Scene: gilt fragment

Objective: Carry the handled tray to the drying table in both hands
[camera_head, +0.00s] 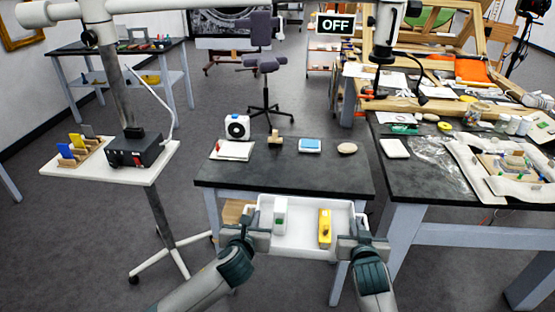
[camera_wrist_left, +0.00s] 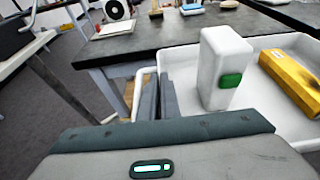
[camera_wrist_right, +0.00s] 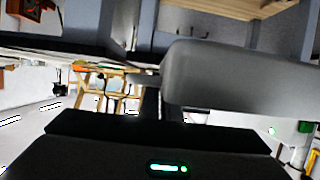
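The white handled tray (camera_head: 285,243) is level in front of the near dark-topped table, at its front edge, with no support visible beneath it. It holds a white block with a green patch (camera_head: 280,215) at left and a yellow object (camera_head: 324,228) at right; both also show in the left wrist view, the white block (camera_wrist_left: 222,60) upright. My left gripper (camera_head: 262,225) is at the tray's left handle, its fingers close together on it. My right gripper (camera_head: 357,227) is at the right handle; its wrist view is dark and its fingertips are partly hidden.
The near table (camera_head: 280,175) carries a white fan-like device (camera_head: 237,127), a wooden piece, a blue-topped box (camera_head: 310,146) and an oval object at the back; its front strip is clear. A wheeled stand (camera_head: 110,165) is left. A cluttered table (camera_head: 430,180) is right.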

